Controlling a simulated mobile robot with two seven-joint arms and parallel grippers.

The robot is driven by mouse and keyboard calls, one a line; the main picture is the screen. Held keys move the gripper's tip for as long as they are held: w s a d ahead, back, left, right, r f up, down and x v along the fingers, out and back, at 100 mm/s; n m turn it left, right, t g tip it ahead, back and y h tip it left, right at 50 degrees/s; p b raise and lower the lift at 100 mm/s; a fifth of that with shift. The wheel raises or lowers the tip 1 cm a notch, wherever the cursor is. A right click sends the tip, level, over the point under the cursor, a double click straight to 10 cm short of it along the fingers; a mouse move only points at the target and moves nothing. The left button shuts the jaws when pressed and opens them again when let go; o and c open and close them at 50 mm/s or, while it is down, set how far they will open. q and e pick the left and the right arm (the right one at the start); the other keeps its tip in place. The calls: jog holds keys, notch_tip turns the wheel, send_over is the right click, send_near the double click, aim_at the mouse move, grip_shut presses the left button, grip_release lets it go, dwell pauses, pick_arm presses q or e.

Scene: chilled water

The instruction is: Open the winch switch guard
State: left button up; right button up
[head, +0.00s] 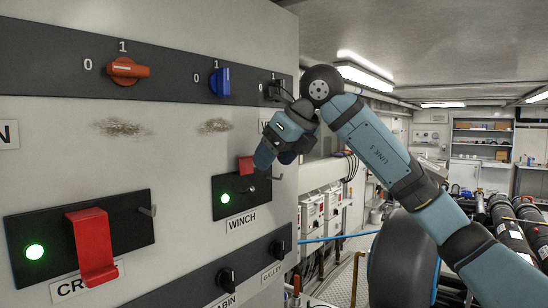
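The winch switch panel (234,209) is a black plate on the grey cabinet face, above a WINCH label (241,220). Its green lamp (224,198) is lit. Its red guard (246,165) shows at the plate's top edge, swung up, and a small toggle (251,188) is bare below it. My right gripper (264,160) is just right of the guard, in front of the cabinet. I cannot tell whether it touches the guard, or whether its fingers are open or shut. My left gripper is not in view.
A second black plate at lower left has a red guard (92,246) hanging down and a lit green lamp (35,252). An orange knob (128,71) and a blue knob (220,82) sit above. Black knobs (226,279) are below. A railing (355,280) stands right of the cabinet.

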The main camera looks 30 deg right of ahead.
jog(key=shift+w+a, duration=0.1)
jog(key=shift+w, duration=0.05)
jog(key=shift+r, duration=0.15)
jog(key=b+v, duration=0.3)
jog(key=v, duration=1)
jog(key=shift+s+d, duration=0.25)
jog(key=shift+s, duration=0.15)
jog(key=shift+r, duration=0.1)
